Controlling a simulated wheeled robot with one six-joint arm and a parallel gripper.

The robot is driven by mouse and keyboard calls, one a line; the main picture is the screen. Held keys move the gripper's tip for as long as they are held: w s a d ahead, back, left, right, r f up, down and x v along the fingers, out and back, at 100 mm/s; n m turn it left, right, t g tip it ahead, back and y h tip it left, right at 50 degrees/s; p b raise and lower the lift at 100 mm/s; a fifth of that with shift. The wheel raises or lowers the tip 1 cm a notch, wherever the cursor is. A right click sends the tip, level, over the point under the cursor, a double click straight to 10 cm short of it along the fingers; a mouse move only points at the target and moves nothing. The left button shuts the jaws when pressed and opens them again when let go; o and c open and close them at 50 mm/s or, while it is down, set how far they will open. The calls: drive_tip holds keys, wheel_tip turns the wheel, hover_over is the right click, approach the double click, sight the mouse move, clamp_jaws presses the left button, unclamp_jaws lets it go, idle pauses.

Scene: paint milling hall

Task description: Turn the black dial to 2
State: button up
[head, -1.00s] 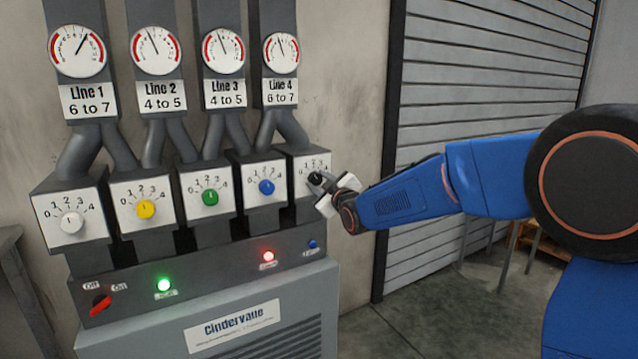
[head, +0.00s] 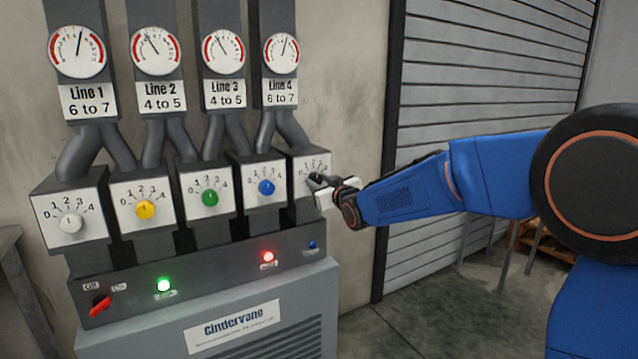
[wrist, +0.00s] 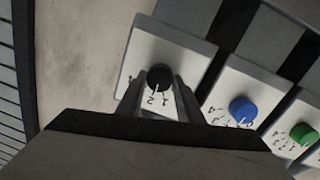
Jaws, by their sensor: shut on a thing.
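The black dial (wrist: 159,75) is on the rightmost white dial box (head: 319,166), which is marked 0 to 4. In the wrist view my gripper (wrist: 160,88) has one finger on each side of the dial and is shut on it. A white pointer line shows below the dial, near the 1 and 2 marks; I cannot tell the exact setting. In the head view my gripper (head: 318,181) covers most of the dial. The Line 4 gauge (head: 281,54) has its needle just right of upright, over a label reading 6 to 7.
White (head: 70,222), yellow (head: 145,209), green (head: 210,197) and blue (head: 266,187) dials sit in a row to the left. The Line 1 (head: 77,51), Line 2 (head: 155,51) and Line 3 (head: 223,53) gauges are above. A red switch (head: 101,304) and lamps are below. Open floor lies right.

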drive_tip(key=shift+m, duration=0.4)
drive_tip(key=o, duration=1.1)
drive_tip(key=shift+c, duration=0.2)
drive_tip(key=shift+s+d, duration=0.1)
drive_tip(key=v, duration=1.7)
drive_tip(key=shift+s+d+r, duration=0.1)
drive_tip(key=shift+d, duration=0.05)
